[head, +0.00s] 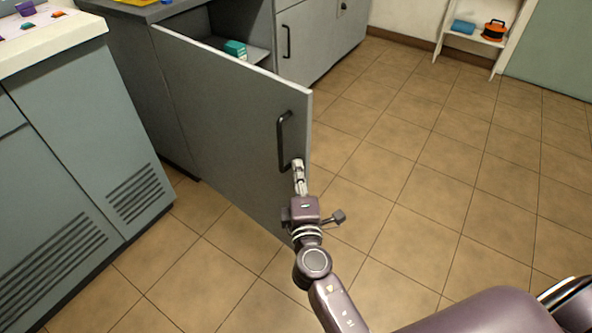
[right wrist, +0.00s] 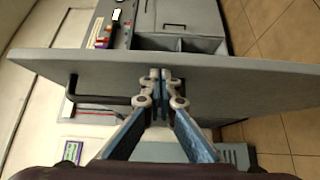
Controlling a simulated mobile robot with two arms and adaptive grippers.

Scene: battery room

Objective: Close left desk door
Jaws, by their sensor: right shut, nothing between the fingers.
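The left desk door (head: 215,125) is a grey panel that stands wide open, swung out from the desk (head: 130,70). Its black bar handle (head: 281,140) is near the free edge. My right gripper (head: 298,164) is shut and empty, with its fingertips at the door's outer face beside the handle's lower end. In the right wrist view the fingertips (right wrist: 161,76) meet or nearly meet the door panel (right wrist: 240,75), with the handle (right wrist: 72,90) to their left. I cannot tell whether they touch. My left gripper is not in view.
A teal box (head: 235,48) sits in the open compartment behind the door. A grey-green cabinet with vents (head: 80,150) stands at the left. A white shelf (head: 475,36) with an orange item is at the back right. The tiled floor at the right is clear.

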